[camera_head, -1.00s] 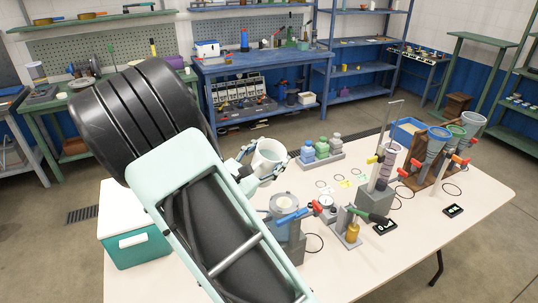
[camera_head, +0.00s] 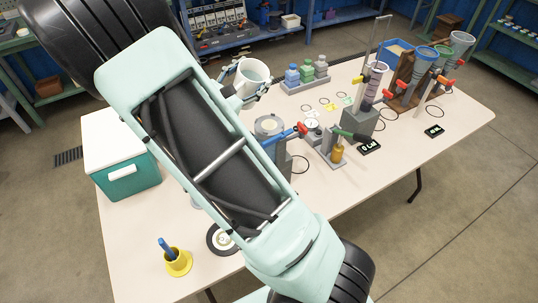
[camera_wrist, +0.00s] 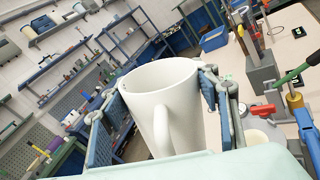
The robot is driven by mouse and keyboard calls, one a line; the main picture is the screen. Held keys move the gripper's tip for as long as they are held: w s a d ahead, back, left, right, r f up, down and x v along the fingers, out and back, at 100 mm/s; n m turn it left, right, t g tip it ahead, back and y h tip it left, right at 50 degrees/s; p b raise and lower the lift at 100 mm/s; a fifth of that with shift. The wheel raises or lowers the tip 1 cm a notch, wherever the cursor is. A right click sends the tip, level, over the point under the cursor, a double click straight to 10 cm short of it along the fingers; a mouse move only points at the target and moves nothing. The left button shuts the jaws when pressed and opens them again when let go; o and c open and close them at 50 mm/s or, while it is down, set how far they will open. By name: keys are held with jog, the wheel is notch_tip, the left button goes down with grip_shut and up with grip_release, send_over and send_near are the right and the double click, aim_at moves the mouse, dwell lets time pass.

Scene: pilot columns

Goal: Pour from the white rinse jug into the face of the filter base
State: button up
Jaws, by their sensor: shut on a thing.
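The white rinse jug (camera_head: 252,77) is held in my gripper (camera_head: 250,84), beyond the filter base in the head view. In the wrist view the jug (camera_wrist: 165,98) sits between the two fingers, its handle towards the camera. Its mouth is open; I cannot see what it holds. The room looks slanted behind the jug there, but I cannot tell its exact tilt. What looks like the filter base (camera_head: 269,126) is a grey stand with a pale round face on top, apart from the jug. My arm partly hides its left side.
A bottle rack (camera_head: 306,78) is behind. A funnel stand (camera_head: 403,80) is far right. A teal cooler (camera_head: 122,170) is left. The front right tabletop is clear.

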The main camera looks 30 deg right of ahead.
jog(key=shift+m+b, duration=0.3)
jog(key=shift+f+m+b, duration=0.2)
jog(key=shift+m+b, duration=0.1)
jog(key=shift+b, duration=0.35)
jog(key=shift+r, duration=0.1)
jog(key=shift+s+m+b, duration=0.1)
jog(key=shift+m+b, duration=0.7)
jog(key=shift+b, duration=0.15)
dwell(0.7)
jog(key=shift+s+d+f+m+b, duration=0.1)
jog(key=shift+f+m+b, duration=0.25)
jog(key=shift+b, duration=0.55)
jog(key=shift+s+d+f+m+b, duration=0.1)
jog(key=shift+m+b, duration=0.45)
jog(key=shift+b, duration=0.35)
dwell(1.5)
jog(key=shift+f+b, duration=0.2)
jog(key=shift+b, duration=0.15)
jog(key=shift+f+m+b, duration=0.15)
jog(key=shift+m+b, duration=0.35)
jog(key=shift+b, duration=0.2)
jog(key=shift+f+b, duration=0.15)
jog(key=shift+b, duration=0.3)
dwell(0.4)
